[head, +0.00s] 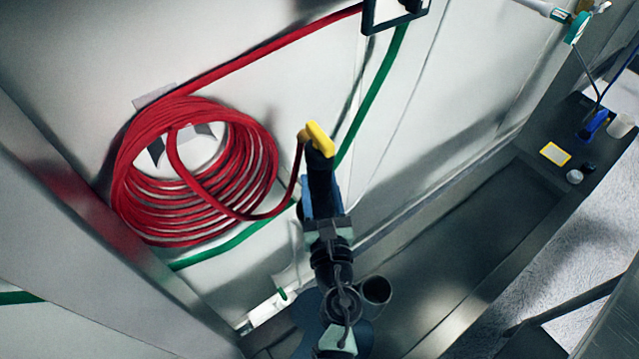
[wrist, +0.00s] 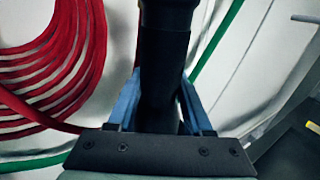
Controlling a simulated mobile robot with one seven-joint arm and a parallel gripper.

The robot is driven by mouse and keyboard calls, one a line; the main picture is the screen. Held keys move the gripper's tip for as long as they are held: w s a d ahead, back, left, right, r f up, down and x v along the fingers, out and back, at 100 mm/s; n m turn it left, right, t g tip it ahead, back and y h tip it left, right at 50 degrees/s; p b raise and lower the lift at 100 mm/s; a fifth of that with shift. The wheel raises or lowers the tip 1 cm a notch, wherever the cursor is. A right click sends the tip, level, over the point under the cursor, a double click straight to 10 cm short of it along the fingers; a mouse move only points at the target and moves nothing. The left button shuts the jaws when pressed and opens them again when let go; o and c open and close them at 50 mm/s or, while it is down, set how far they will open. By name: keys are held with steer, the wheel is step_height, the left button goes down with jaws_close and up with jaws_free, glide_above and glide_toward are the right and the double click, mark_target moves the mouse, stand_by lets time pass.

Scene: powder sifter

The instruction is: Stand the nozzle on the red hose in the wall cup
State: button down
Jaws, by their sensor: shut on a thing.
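The nozzle (head: 319,172) is black with a yellow top, and the end of the red hose (head: 132,185) runs up to it. My gripper (head: 321,202) is shut on the nozzle's black body, which points up in the head view. In the wrist view the nozzle (wrist: 165,60) stands between my blue fingers (wrist: 160,85), and its top is out of frame. The hose hangs in a coil on the wall to the left. A dark open cup (head: 376,291), seemingly the wall cup, shows just right of my wrist; its mounting is hidden.
A green hose (head: 375,88) runs along the white wall behind the nozzle. A white cylinder (head: 268,308) is low on the left. A dark counter (head: 480,240) extends right, mostly bare, with small items at its far end.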

mark_target(321, 216)
steer(key=shift+f+b, duration=2)
steer(key=shift+f, duration=0.15)
steer(key=shift+f+b, duration=0.65)
steer(key=shift+c, duration=1.7)
jaws_free()
steer(key=shift+o, duration=0.6)
steer(key=shift+f, duration=0.15)
steer(key=s+d+b, duration=0.1)
steer(key=s+b, duration=0.1)
steer(key=s, duration=1)
steer(key=shift+s+d, duration=0.35)
steer(key=shift+s, duration=0.05)
